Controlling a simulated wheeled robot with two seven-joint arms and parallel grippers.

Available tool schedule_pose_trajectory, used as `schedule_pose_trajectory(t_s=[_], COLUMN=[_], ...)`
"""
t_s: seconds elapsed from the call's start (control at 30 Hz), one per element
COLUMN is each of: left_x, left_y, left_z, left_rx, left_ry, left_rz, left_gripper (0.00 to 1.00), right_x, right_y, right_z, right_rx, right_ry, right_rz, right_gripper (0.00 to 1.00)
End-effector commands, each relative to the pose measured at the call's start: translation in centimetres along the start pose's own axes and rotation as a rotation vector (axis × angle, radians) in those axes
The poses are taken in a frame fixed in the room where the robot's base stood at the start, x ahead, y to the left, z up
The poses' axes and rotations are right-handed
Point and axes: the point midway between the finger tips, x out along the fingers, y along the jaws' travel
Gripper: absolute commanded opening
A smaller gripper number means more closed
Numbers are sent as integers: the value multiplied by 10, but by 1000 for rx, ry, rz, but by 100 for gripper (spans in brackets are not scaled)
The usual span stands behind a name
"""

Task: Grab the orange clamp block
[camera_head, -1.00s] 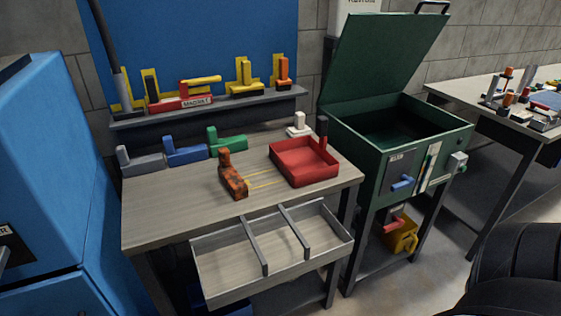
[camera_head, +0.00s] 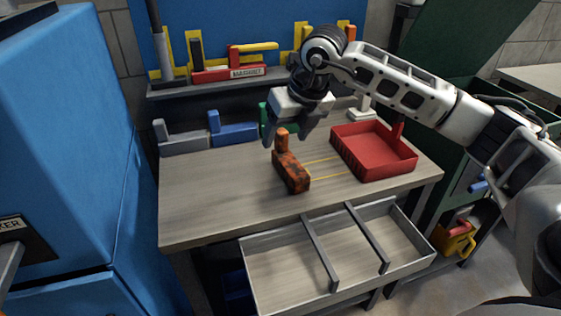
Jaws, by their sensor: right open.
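The orange clamp block (camera_head: 290,170) stands on the workbench top, left of the red tray. It is orange with dark worn patches and has a short upright post at its far end. My right gripper (camera_head: 288,140) reaches in from the right and points down above the block's post. Its fingers are apart, one on the left and one on the right of the post, as seen from the head. I cannot tell whether they touch it.
A red tray (camera_head: 378,166) sits on the bench, right of the block. Grey (camera_head: 184,141), blue (camera_head: 232,131) and green blocks line the back of the bench. An open divided drawer (camera_head: 280,263) juts out in front. A blue cabinet (camera_head: 70,150) stands at left.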

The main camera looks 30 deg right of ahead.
Motion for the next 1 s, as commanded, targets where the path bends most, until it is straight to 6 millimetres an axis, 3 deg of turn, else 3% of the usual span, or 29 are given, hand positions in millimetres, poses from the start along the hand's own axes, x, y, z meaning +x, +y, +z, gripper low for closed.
schedule_pose_trajectory(t_s=[0.03, 0.17, 0.6, 1.0], left_x=[1, -1, -6, -8], left_y=[0, 1, 1, 0], left_z=[1, -1, 2, -10], left_rx=[1, 2, 4, 1], left_ry=[0, 3, -13, 2], left_rz=[1, 3, 2, -5], left_gripper=[0, 0, 0, 0], right_x=[-8, -14, 69, 107], right_y=[-16, -36, -47, -50], right_z=[6, 11, 15, 18], right_rx=[17, 45, 44, 43], right_ry=[-19, -37, -36, -35], right_rz=[-63, -141, -142, -142], right_gripper=[65, 65, 65, 65])
